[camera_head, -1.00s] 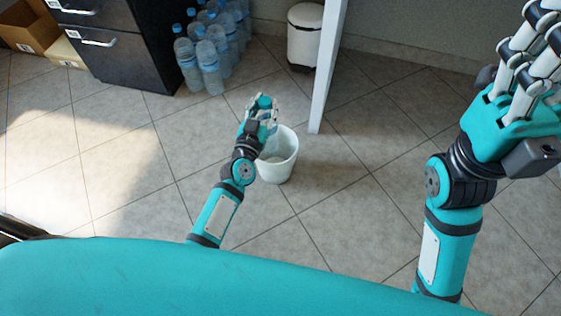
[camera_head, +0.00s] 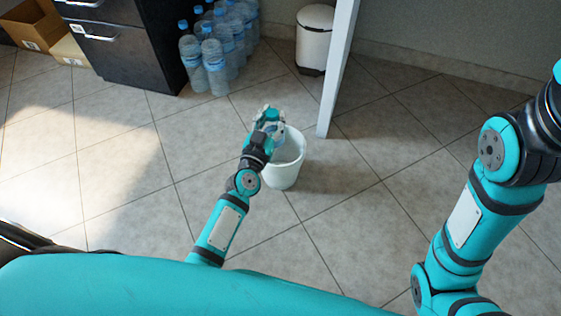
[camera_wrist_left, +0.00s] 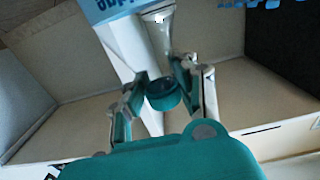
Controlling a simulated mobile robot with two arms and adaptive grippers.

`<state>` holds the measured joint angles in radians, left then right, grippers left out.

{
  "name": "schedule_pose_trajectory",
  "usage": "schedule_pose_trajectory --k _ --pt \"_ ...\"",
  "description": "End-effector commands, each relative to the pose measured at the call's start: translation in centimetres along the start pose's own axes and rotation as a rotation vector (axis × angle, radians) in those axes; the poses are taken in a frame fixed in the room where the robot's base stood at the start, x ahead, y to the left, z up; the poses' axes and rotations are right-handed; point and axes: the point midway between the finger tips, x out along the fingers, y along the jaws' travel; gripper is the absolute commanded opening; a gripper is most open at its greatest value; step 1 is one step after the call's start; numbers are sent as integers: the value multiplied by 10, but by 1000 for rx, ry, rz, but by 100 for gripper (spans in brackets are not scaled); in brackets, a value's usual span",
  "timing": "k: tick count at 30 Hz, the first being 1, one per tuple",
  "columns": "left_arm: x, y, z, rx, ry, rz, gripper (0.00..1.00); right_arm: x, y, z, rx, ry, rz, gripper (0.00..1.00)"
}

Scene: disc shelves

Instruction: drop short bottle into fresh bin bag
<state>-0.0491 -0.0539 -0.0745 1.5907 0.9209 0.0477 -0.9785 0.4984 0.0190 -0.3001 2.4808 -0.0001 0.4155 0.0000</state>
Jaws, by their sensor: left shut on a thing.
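My left gripper (camera_head: 267,124) is just above the far-left rim of a white bin (camera_head: 285,178). In the left wrist view its fingers (camera_wrist_left: 165,98) are shut around a narrow pale thing (camera_wrist_left: 161,40) with a round teal end, which I take for the short bottle. Its outline is unclear, and in the head view the fingers mostly hide it. The bin is open at the top and pale inside; I cannot tell the bag apart from its wall. My right arm (camera_head: 465,215) is raised at the right, with its gripper out of frame.
Several large water bottles (camera_head: 215,65) stand by a dark drawer cabinet (camera_head: 128,55). A white lidded bin (camera_head: 313,42) stands behind a white post (camera_head: 336,75). A cardboard box (camera_head: 35,30) is at the far left. Tiled floor around the open bin is clear.

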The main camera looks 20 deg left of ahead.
Motion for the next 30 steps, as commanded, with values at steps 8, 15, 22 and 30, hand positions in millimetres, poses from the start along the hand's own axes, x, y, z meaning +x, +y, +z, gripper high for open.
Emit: schedule_pose_trajectory --k 8,15,22,30 --pt "0 0 0 -1 0 0 49 0 0 0 0 0 0 40" --pt "0 0 0 -1 -1 0 53 0 0 0 0 0 0 40" --pt "-17 0 1 -1 -2 0 53 0 0 0 0 -2 0 40" --pt "-74 0 2 2 -4 1 53 0 0 0 0 -1 0 40"
